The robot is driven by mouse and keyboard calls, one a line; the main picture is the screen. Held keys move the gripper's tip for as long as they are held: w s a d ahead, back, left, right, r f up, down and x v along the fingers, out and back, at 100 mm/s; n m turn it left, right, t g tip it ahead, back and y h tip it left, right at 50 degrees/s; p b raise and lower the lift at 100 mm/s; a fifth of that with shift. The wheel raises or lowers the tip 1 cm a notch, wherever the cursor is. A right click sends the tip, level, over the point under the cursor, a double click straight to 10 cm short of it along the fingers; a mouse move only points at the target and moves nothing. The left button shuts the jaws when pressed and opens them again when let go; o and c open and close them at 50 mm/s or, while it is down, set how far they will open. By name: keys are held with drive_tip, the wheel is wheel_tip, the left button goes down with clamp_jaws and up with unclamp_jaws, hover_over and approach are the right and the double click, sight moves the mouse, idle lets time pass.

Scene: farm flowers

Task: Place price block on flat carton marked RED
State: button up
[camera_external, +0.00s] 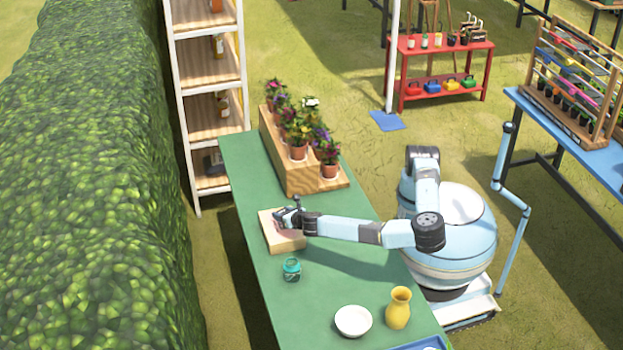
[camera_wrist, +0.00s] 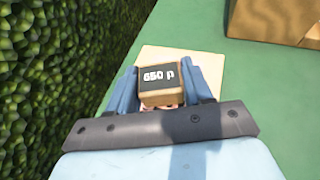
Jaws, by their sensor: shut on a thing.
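The price block is a small wooden block with a dark face reading "650 p"; it shows in the wrist view as the price block (camera_wrist: 158,78). My gripper (camera_wrist: 165,85) is shut on it, with a blue finger on either side. In the external view my gripper (camera_external: 287,214) is over a flat tan carton (camera_external: 284,241) on the green table. The carton (camera_wrist: 205,63) also shows behind and below the block in the wrist view. Any marking on the carton is mostly hidden by my gripper and the block. I cannot tell whether the block touches the carton.
A wooden stepped stand (camera_external: 292,175) with several potted flowers is at the table's far end. A teal jar (camera_external: 291,269), a white bowl (camera_external: 353,321) and a yellow vase (camera_external: 398,308) stand nearer the camera. A hedge (camera_external: 90,190) runs along the left.

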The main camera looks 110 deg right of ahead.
drive_tip(key=shift+w+f, duration=0.15)
drive_tip(key=shift+f, duration=0.1)
drive_tip(key=shift+w+f, duration=0.15)
drive_tip(key=shift+f, duration=1.5)
drive_tip(key=o, duration=1)
